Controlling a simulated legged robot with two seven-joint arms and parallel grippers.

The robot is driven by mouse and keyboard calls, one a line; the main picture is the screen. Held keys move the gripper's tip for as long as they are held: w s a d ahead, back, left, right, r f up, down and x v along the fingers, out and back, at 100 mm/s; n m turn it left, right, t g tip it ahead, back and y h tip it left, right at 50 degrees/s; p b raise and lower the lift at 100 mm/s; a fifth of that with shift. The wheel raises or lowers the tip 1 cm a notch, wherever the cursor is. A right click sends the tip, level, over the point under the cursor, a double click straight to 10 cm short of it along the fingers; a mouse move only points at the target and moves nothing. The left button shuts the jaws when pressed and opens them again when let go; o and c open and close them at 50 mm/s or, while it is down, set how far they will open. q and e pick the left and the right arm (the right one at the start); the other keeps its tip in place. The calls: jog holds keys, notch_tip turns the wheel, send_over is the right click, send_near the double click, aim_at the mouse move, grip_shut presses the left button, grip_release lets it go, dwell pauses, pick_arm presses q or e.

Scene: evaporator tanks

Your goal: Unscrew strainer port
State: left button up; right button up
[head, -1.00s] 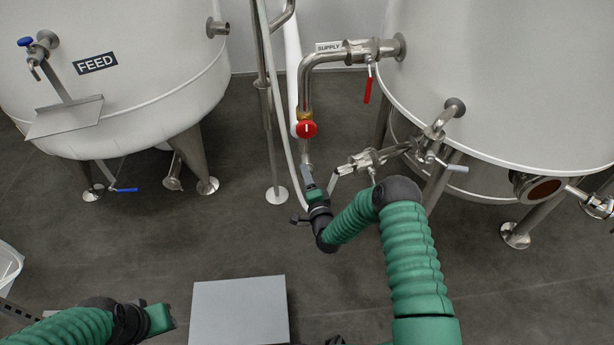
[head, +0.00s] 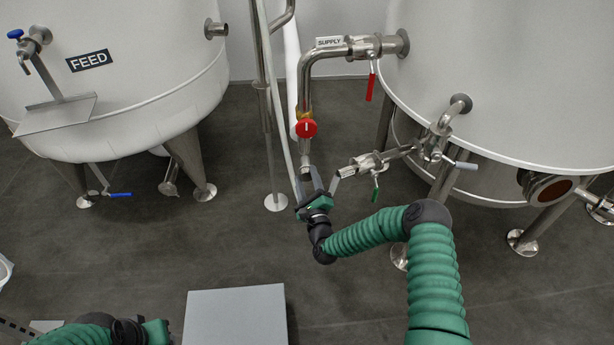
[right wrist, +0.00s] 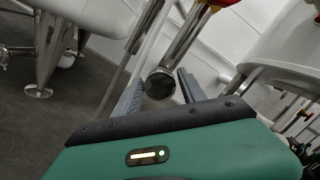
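The strainer port appears to be the round, dark-faced pipe end (right wrist: 160,84) below the red-knobbed valve. In the head view the steel pipe end (head: 306,172) hangs under the red knob (head: 306,128). My right gripper (head: 308,182) is just below it, pointing up. In the right wrist view the fingers (right wrist: 160,80) are spread, one on each side of the round end, with gaps showing; I see no firm contact. My left gripper (head: 157,331) is at the lower left, away from the pipes, its fingers not clearly shown.
A side fitting with a green handle (head: 375,190) is close to the right of my right gripper. A red-handled supply valve (head: 371,85) is above. Vertical pipes (head: 272,120) stand to the left. A grey box top (head: 236,316) is at the front. Open floor lies left of centre.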

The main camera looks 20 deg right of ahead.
grip_shut()
jog(key=n+p, duration=0.2)
jog(key=n, duration=0.1)
jog(key=shift+r+n, duration=0.25)
jog(key=shift+n, duration=0.05)
jog(key=shift+f+n+g+y+p, duration=0.1)
jog(key=shift+n+g+y+p, duration=0.2)
jog(key=shift+n+y+p, duration=0.25)
jog(key=shift+f+n, duration=0.25)
jog(key=shift+n, duration=0.3)
jog(key=n+p, duration=0.2)
jog(key=n, duration=0.1)
jog(key=shift+r+g, duration=0.3)
jog(key=shift+f+n+p, duration=0.15)
jog(key=shift+n+p, duration=0.15)
jog(key=shift+n, duration=0.4)
jog(key=shift+f+n, duration=0.25)
jog(key=shift+n, duration=0.15)
